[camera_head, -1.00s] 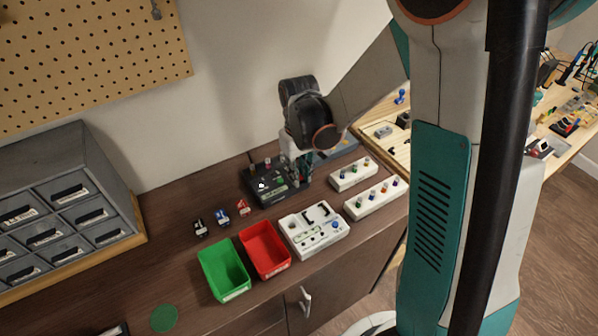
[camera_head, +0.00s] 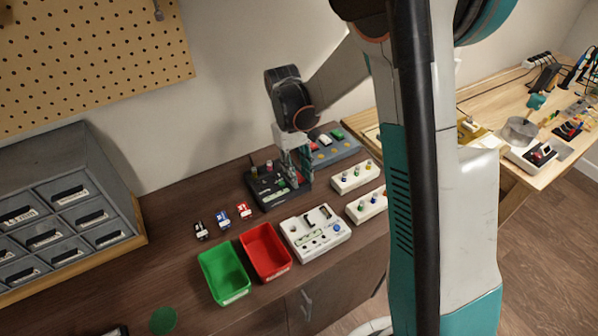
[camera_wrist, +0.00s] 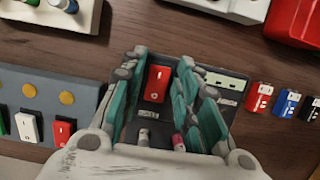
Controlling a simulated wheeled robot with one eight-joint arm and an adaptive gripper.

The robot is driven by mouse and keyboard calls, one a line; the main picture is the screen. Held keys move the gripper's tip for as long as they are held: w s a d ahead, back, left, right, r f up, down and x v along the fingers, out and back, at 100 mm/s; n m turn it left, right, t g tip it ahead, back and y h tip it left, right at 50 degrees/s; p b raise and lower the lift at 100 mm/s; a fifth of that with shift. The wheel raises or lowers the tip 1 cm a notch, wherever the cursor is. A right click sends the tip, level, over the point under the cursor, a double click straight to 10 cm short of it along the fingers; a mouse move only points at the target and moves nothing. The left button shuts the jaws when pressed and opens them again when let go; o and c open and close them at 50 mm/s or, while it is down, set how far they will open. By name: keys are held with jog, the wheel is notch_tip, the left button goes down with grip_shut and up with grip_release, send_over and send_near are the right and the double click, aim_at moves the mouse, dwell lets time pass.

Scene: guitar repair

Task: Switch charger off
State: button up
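The black charger box (camera_head: 268,201) sits on the brown bench top against the wall side, with small posts on its top. It also shows in the wrist view (camera_wrist: 231,99), with a red rocker switch (camera_wrist: 156,83) on its face. My gripper (camera_head: 297,184) reaches down over the right part of the charger. In the wrist view, the teal fingers of my gripper (camera_wrist: 158,72) are spread apart, with the red switch between them. I cannot tell whether a finger touches the charger. Part of the charger's face is hidden behind the fingers and wrist.
A blue-grey panel (camera_head: 345,154) with coloured switches lies right of the charger. Small red, blue and black blocks (camera_head: 222,218) lie left of it. A green bin (camera_head: 222,287), a red bin (camera_head: 265,276) and a white tester (camera_head: 297,243) stand in front. White post blocks (camera_head: 349,182) lie right.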

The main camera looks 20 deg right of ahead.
dwell(0.3)
jog(key=v, duration=1.2)
